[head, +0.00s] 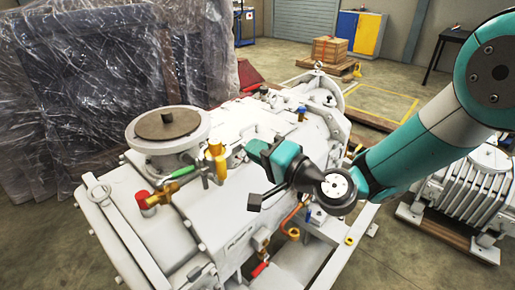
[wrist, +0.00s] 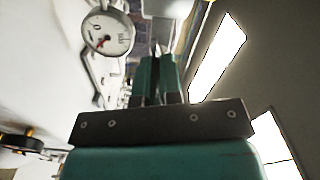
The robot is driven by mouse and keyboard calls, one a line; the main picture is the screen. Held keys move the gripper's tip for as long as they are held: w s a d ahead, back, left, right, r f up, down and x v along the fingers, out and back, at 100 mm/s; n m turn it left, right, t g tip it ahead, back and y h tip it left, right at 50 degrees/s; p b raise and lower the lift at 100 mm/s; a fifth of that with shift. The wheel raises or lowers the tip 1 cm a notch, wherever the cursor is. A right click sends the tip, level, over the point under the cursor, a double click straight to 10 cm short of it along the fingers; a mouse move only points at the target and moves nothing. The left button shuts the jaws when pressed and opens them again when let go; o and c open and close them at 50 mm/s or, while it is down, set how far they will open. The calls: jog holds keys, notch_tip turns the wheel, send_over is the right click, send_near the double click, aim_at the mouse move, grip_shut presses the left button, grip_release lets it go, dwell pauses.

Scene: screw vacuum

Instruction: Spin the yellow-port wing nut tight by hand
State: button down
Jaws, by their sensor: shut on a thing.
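My gripper (head: 260,150) is over the right part of the white pump housing (head: 150,225), its teal fingers to the right of an upright yellow port (head: 217,158). In the wrist view, the two teal fingers of my gripper (wrist: 157,62) stand close together. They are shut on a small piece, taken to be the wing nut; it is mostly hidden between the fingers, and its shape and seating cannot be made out.
A green-handled valve (head: 183,172) and a red-capped fitting (head: 148,202) stand on the housing, near a round flange (head: 168,125). A dial gauge (wrist: 108,34) is left of the fingers. Plastic-wrapped goods (head: 95,80) stand behind left.

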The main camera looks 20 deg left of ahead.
jog(key=m+p, duration=0.1)
jog(key=m, duration=0.2)
jog(key=m+p, duration=0.1)
jog(key=m, duration=0.2)
jog(key=m+p, duration=0.1)
jog(key=m, duration=0.2)
jog(key=shift+f, duration=0.25)
jog(key=shift+m, duration=0.3)
jog(key=c, duration=1.3)
grip_release()
